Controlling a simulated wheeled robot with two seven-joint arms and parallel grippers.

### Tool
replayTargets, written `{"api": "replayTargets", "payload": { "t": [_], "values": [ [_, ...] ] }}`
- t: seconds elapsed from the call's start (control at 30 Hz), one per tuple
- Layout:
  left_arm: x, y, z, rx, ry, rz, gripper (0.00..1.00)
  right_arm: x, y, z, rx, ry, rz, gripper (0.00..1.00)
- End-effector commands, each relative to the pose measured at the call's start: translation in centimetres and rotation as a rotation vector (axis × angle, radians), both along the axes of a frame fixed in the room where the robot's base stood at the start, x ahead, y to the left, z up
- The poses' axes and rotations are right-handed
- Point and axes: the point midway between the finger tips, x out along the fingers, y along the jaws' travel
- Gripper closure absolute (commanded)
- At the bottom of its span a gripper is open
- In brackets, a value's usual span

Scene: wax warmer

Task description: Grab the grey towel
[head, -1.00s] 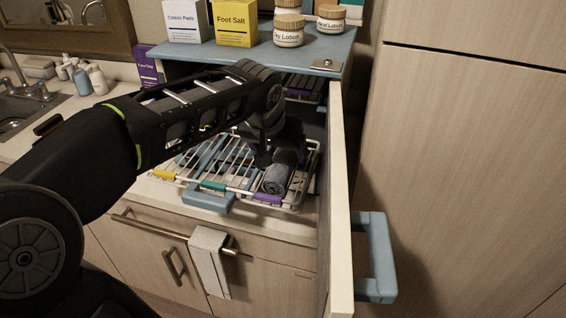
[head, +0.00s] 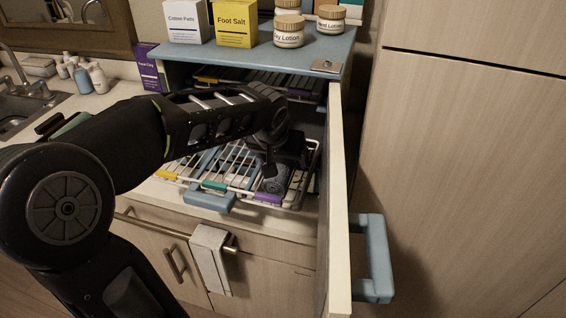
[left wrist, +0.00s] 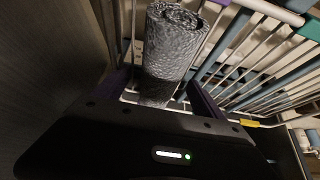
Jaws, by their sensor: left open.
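The grey towel (head: 277,178) is rolled up and lies on the right part of the pulled-out wire rack (head: 228,172). It also shows in the left wrist view (left wrist: 172,45), at the top centre, with its rolled end towards the top. My left gripper (head: 272,170) is over the rack at the towel. In the left wrist view, the open fingers of my left gripper (left wrist: 163,88) stand on either side of the towel's near part. I cannot tell whether they touch it. My right gripper is in neither view.
The blue cabinet top (head: 262,54) above the rack holds boxes and lotion jars (head: 289,30). An open door (head: 339,190) with a blue handle (head: 374,258) stands close on the right. Another blue handle (head: 208,196) is at the rack's front. A white cloth (head: 210,258) hangs below.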

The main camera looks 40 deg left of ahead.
Motion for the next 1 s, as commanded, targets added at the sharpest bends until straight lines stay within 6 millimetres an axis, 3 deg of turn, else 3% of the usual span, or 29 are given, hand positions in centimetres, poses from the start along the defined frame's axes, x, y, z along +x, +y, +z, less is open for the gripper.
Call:
{"api": "replayTargets", "payload": {
  "t": [0.07,0.9,1.0],
  "values": [
    [0.00,0.00,0.01,0.000,0.000,0.000,0.21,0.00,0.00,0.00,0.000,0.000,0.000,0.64],
    [0.00,0.00,0.01,0.000,0.000,0.000,0.90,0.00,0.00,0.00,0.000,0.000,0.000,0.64],
    [0.01,0.00,0.04,0.000,-0.001,0.000,0.90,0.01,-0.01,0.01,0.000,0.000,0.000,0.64]
  ]
}}
